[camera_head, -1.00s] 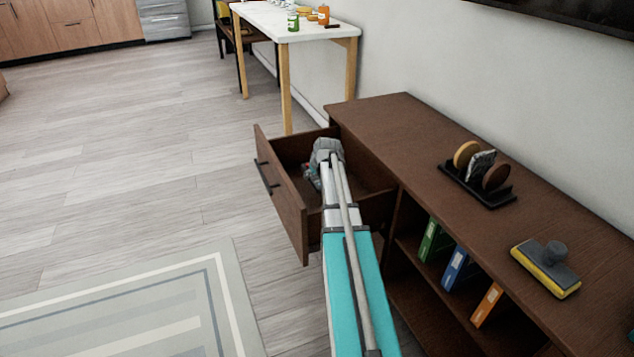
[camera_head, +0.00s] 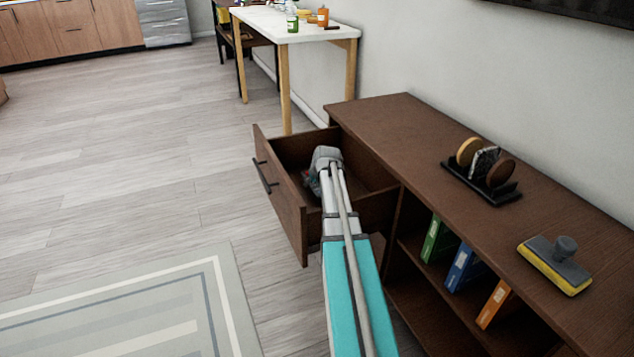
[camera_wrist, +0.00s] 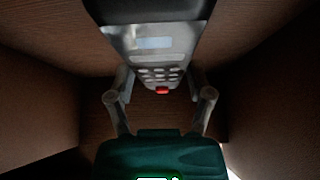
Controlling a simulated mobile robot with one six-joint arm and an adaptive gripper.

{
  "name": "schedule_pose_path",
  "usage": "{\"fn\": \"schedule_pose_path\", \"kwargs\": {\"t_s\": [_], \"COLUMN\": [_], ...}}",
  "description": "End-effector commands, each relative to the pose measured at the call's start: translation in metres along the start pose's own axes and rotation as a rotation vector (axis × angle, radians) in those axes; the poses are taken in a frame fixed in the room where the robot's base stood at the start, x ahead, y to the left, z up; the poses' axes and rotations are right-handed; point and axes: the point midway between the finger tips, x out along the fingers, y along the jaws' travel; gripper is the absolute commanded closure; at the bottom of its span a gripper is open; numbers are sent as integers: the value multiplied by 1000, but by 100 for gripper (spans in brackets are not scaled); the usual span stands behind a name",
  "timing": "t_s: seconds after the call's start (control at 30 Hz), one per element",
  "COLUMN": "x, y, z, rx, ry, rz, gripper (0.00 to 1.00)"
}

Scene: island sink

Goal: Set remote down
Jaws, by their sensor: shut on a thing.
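The remote (camera_wrist: 155,55) is a grey handset with a pale display, light buttons and a red button at its near end. In the wrist view it sits between the two fingers of my gripper (camera_wrist: 160,92), which is shut on it. In the head view my gripper (camera_head: 322,172) is inside the open drawer (camera_head: 283,205) of the brown cabinet, and the arm hides the remote. Drawer walls surround the remote in the wrist view. I cannot tell whether the remote touches the drawer bottom.
The cabinet top (camera_head: 400,135) holds a black stand with round items (camera_head: 484,170) and a yellow-grey brush (camera_head: 555,262). Binders (camera_head: 465,268) stand on the shelf below. A white table (camera_head: 290,20) stands behind.

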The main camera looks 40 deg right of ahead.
Motion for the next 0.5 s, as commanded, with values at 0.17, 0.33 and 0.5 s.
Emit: {"fn": "schedule_pose_path", "kwargs": {"t_s": [0.17, 0.33, 0.5], "x": [4, 7, 7], "y": [0, 0, 0], "z": [3, 5, 4], "rx": [0, 0, 0], "ry": [0, 0, 0], "rz": [0, 0, 0], "gripper": [90, 90, 90]}}
